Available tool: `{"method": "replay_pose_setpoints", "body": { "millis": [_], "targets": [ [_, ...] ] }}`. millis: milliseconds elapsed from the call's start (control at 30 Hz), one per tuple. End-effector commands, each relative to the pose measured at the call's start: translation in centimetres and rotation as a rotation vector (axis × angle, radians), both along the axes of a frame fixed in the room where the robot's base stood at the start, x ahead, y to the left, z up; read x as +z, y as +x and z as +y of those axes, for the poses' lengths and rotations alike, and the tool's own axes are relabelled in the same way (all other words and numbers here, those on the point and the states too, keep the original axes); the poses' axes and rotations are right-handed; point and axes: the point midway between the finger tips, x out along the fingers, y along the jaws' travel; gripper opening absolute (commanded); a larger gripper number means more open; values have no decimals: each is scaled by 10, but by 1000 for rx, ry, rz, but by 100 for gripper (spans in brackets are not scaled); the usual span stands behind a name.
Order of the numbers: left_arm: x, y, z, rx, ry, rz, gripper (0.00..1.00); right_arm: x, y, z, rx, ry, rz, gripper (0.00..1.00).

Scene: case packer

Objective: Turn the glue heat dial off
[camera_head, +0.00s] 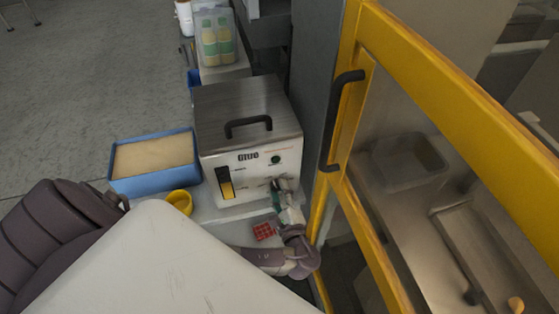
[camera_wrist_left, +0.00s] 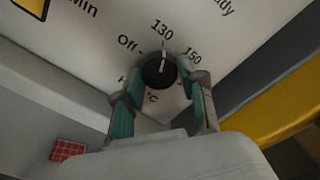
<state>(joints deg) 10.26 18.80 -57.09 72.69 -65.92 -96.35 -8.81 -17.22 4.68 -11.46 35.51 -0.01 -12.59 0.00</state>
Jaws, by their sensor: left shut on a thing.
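The glue unit (camera_head: 225,172) is a white-fronted box with a grey metal lid and a black handle, standing on a pale ledge. The black glue heat dial (camera_wrist_left: 157,73) is on its front panel. The dial's white pointer line points up near the 130 mark, with Off to its left and 150 to its right. My left gripper (camera_head: 279,190) is at the lower right of the front panel and hides the dial in the head view. In the left wrist view the gripper's green-padded fingers (camera_wrist_left: 158,85) are shut on the dial, one on each side. My right gripper is not visible.
A blue tray (camera_head: 150,184) of tan material and a yellow ring (camera_head: 180,202) are left of the unit. A red checked piece (camera_head: 264,231) lies in front. The yellow door frame (camera_head: 334,150) with a black handle (camera_head: 339,120) stands close on the right. Bottles (camera_head: 217,42) stand behind.

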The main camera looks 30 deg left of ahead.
Motion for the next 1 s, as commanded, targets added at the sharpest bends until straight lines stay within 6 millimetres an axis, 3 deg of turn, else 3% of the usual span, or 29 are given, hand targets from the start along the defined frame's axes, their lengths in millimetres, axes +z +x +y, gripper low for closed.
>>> {"method": "replay_pose_setpoints", "body": {
  "millis": [1000],
  "targets": [
    [-4,-1,0,2,-606,-709,5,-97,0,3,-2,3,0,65]
  ]
}}
